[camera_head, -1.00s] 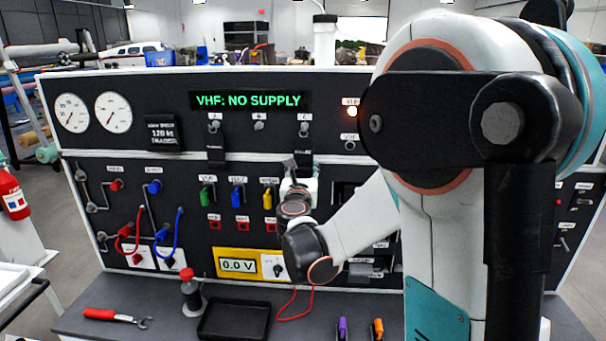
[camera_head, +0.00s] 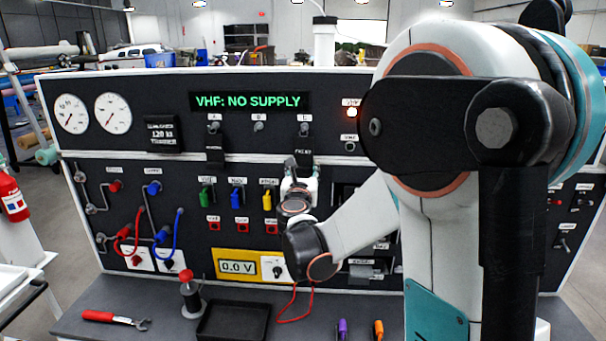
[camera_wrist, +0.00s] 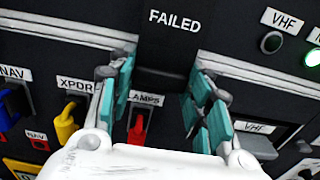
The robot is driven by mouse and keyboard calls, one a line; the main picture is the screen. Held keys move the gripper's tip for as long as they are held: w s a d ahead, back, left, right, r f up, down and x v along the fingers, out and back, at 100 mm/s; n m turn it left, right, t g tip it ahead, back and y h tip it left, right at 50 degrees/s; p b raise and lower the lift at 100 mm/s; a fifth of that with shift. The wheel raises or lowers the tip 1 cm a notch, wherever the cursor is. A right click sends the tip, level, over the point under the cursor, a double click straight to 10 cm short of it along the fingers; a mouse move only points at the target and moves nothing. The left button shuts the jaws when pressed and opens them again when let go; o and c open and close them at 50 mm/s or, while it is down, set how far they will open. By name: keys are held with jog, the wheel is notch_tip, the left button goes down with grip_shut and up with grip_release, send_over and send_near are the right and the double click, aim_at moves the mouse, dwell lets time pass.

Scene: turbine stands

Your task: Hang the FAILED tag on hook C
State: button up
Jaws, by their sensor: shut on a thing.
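The black FAILED tag (camera_wrist: 172,35) hangs upright between the fingers of my gripper (camera_wrist: 160,95) in the wrist view, its white lettering facing me. My gripper is shut on the tag near its lower end. In the head view the tag (camera_head: 304,146) is directly below hook C (camera_head: 304,129), and my gripper (camera_head: 291,165) is at its lower end. I cannot tell whether the tag's top is around the hook or only in front of it. The top is outside the wrist view.
Hook B (camera_head: 259,127) is bare. Another black tag (camera_head: 215,155) hangs below hook A (camera_head: 214,128). Coloured switches (camera_head: 237,197) sit left of my gripper. A black tray (camera_head: 233,321) and a red-handled wrench (camera_head: 115,318) lie on the bench.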

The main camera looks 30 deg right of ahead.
jog(key=shift+d, duration=0.1)
dwell(0.3)
jog(key=o, duration=1.6)
jog(key=shift+o, duration=0.8)
jog(key=v, duration=0.7)
